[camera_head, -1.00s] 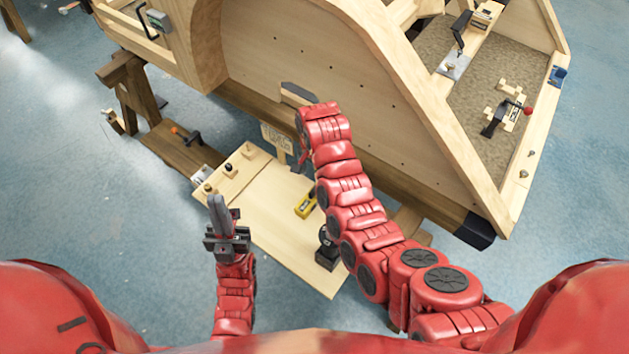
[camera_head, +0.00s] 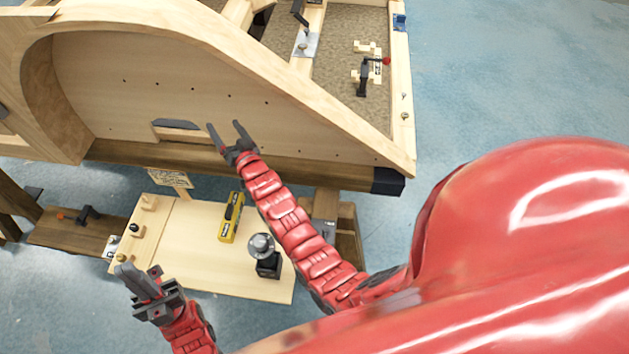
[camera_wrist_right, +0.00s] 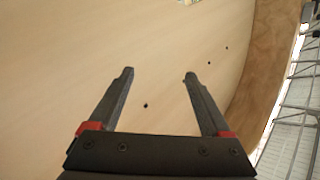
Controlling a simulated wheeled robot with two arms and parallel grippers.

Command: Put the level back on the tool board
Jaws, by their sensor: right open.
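A yellow and black tool (camera_head: 231,217), which looks like the level, lies on the pale wooden tool board (camera_head: 195,240). My right gripper (camera_head: 226,130) is open and empty in front of the large wooden side panel, above and beyond the board. In the right wrist view its two fingers (camera_wrist_right: 157,75) stand apart with only the panel behind them. My left gripper (camera_head: 134,274) is shut and empty, by the near left edge of the board.
The wooden bodyframe panel (camera_head: 120,75) rises behind the board. A grey-topped tool (camera_head: 177,125) sits against it. A black tool with a round grey top (camera_head: 263,255) stands at the board's near right. A small sign (camera_head: 170,178) and pegs (camera_head: 134,228) are at the left.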

